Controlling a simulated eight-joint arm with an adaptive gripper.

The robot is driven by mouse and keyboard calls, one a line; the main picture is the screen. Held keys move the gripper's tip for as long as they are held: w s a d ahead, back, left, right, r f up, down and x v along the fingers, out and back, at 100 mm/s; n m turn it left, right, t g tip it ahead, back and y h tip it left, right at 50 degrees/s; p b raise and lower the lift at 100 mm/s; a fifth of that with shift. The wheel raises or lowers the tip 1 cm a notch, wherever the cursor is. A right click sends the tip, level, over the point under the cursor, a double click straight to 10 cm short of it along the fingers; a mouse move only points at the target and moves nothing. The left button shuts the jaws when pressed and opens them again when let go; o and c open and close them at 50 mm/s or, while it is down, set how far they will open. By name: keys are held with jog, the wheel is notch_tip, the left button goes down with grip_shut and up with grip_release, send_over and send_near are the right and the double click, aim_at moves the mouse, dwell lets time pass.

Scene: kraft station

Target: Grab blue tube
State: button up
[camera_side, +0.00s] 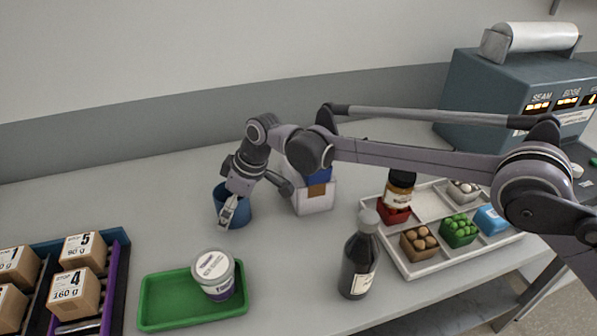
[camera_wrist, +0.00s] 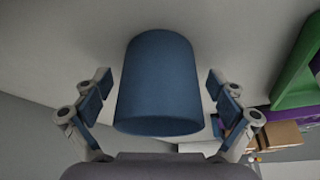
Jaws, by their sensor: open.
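The blue tube (camera_side: 238,212) stands upright on the grey table, left of the white box, in the side view. In the wrist view the blue tube (camera_wrist: 160,80) fills the middle, between the two fingers. My gripper (camera_side: 228,222) is at the tube, its fingers reaching down around it in the side view. In the wrist view my gripper (camera_wrist: 160,92) is open, with a finger on each side of the tube and a visible gap on both sides. The far finger is hidden in the side view.
A green tray (camera_side: 160,312) holding a white tub (camera_side: 214,274) stands in front. A dark bottle (camera_side: 358,262), a white box (camera_side: 314,198) and a sectioned tray (camera_side: 412,268) stand to the right. A rack of cartons (camera_side: 112,250) is at the left.

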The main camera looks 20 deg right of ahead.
jog(key=c, duration=1)
jog(key=shift+c, duration=0.2)
